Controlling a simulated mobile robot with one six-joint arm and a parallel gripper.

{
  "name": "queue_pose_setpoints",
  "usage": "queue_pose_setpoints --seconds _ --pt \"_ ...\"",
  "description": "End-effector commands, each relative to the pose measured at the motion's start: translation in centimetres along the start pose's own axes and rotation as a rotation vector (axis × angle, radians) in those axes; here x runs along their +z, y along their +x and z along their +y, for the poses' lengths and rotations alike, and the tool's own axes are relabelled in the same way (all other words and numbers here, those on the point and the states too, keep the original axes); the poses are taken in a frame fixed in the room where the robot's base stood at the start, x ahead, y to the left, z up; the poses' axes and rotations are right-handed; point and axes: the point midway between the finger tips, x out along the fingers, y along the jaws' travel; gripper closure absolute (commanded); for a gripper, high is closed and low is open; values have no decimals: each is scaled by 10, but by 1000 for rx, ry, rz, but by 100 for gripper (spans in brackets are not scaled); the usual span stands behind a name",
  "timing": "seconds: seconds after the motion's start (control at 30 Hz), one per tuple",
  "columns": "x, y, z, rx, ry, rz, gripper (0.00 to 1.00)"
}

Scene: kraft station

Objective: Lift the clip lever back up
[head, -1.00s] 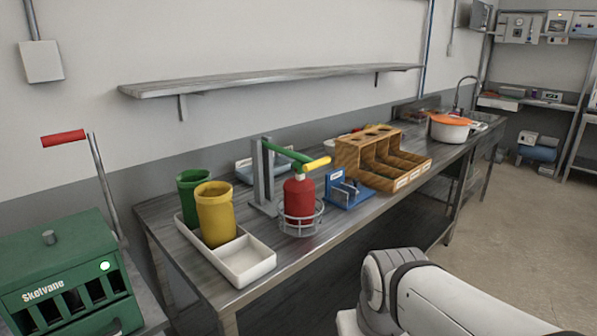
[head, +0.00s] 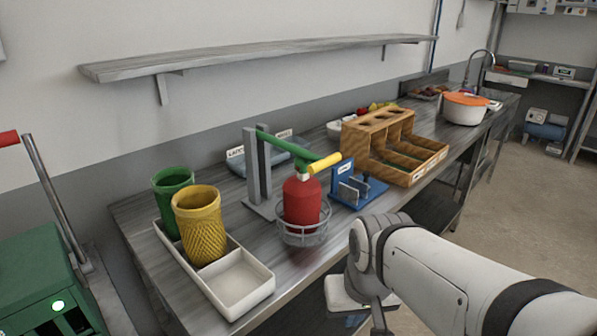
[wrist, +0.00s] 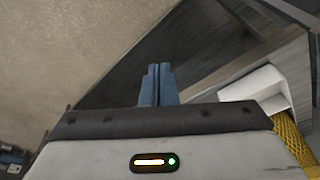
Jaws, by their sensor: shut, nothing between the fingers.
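A green lever (head: 283,146) with a yellow grip (head: 325,163) runs from a grey upright stand (head: 258,170) over a red bottle (head: 301,203) in a wire basket. The lever slopes down toward its grip. A blue stand (head: 358,188) with a small label and grey upright plates is right of the bottle; its label is too small to read. I cannot tell which of these is the clip lever. My gripper (wrist: 157,75) has its blue fingers together and empty in the wrist view, apart from any object. In the head view my arm hangs off the bench's front edge.
A white tray (head: 243,286) holds a green cup (head: 172,183) and a yellow cup (head: 198,225). A wooden rack (head: 395,149) and a white pot with orange lid (head: 465,107) stand farther right. A green machine (head: 35,275) is at left. A shelf (head: 255,57) is above.

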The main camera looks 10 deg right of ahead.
Motion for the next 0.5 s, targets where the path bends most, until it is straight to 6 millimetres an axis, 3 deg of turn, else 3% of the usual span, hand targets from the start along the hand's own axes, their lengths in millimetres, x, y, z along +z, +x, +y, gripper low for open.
queue_pose_setpoints --seconds 0.27,0.37,0.5 --pt "20 54 -60 -353 469 -313 100" --pt "10 61 -88 -550 697 -458 100" --pt "-25 60 -112 -851 984 -640 100"
